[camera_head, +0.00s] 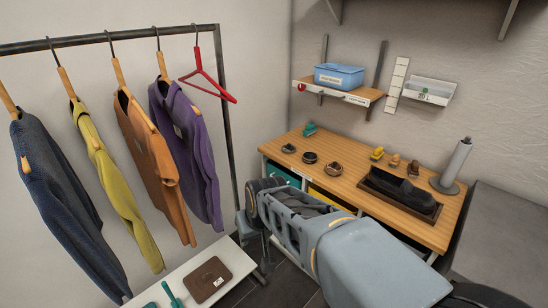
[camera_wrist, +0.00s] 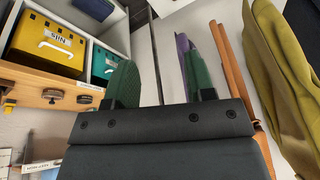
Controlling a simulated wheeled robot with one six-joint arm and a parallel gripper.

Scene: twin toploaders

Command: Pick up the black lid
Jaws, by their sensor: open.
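Several small dark round things stand in a row on the wooden desk (camera_head: 297,139). The middle one (camera_head: 310,157) is flat and black and looks most like the black lid, though it is too small to be sure. What looks like it also shows at the desk edge in the wrist view (camera_wrist: 84,99), which is upside down. My gripper (camera_wrist: 160,60) has its two green fingers apart with nothing between them. It is away from the desk, on the clothes-rack side. In the head view my arm hides the fingers.
A yellow bin (camera_wrist: 46,46) and a teal bin (camera_wrist: 103,65) sit under the desk. A black object on a dark tray (camera_head: 425,214) and a roll stand (camera_head: 455,163) occupy the desk's right. Clothes hang from a rack (camera_head: 110,38) at left. A white bench (camera_head: 235,262) stands below.

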